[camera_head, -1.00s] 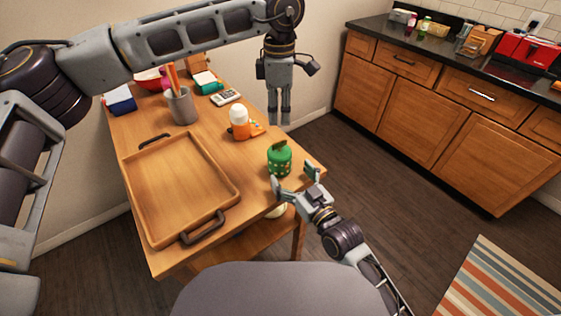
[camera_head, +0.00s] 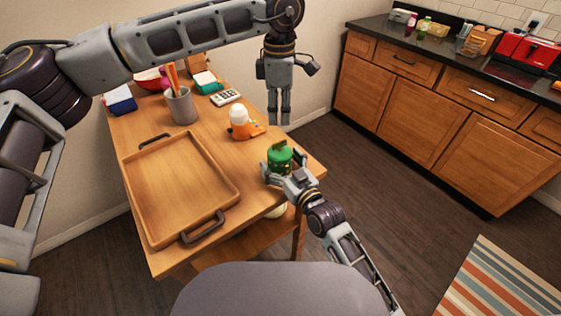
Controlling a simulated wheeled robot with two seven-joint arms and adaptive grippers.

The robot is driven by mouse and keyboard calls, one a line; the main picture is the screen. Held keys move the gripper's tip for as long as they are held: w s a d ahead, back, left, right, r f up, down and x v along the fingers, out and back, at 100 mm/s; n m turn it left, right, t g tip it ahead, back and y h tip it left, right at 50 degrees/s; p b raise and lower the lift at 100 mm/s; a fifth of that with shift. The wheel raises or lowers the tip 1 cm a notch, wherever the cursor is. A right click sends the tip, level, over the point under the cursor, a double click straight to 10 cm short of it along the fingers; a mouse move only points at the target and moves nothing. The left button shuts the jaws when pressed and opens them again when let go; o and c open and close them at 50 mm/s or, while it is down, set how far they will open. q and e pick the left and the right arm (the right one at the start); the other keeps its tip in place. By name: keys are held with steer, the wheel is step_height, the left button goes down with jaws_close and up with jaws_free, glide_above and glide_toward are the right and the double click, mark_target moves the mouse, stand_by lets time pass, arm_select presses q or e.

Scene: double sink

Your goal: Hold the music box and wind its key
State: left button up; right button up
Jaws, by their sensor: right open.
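The green music box (camera_head: 279,154) stands upright near the right edge of the wooden table, with its key (camera_head: 279,143) on top. My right gripper (camera_head: 285,170) is open, with one finger at the left and one at the right of the box's lower part. It hides the front of the box, and I cannot tell whether the fingers touch it. My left gripper (camera_head: 280,118) hangs pointing down beyond the box, clear of it and holding nothing visible. Its two fingers look close together, but whether they are shut is unclear.
A wooden tray (camera_head: 133,193) with dark handles fills the table's left front. A pencil cup (camera_head: 181,107), a calculator (camera_head: 226,97) and several other items are farther back.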

steer(key=c, duration=1.2)
